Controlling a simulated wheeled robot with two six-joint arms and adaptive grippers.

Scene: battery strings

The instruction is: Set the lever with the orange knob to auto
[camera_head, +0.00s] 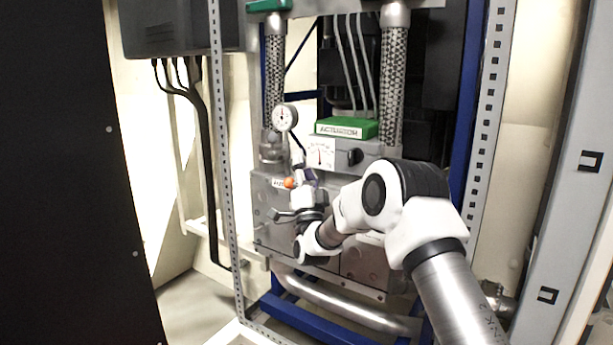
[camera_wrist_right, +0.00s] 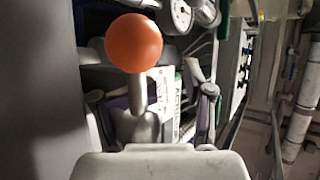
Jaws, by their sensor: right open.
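The orange knob (camera_head: 289,183) sits on a lever at the front of the grey actuator housing (camera_head: 262,222). In the right wrist view the knob (camera_wrist_right: 134,43) is large, with its pale lever stem (camera_wrist_right: 138,92) running down below it. My right gripper (camera_head: 293,197) reaches in from the right and is close to the knob. In its wrist view the open gripper (camera_wrist_right: 151,94) has one finger on each side of the stem. I cannot tell whether either finger touches it. A small white label beside the knob is too small to read surely. My left gripper is not in view.
A green block marked ACTUATOR (camera_head: 347,128) tops the housing, above a white dial plate (camera_head: 321,153) with a black knob (camera_head: 355,157). A round gauge (camera_head: 285,117) stands above the lever. Perforated posts (camera_head: 225,160) and a blue frame surround the unit. A bent pipe (camera_head: 340,305) runs below.

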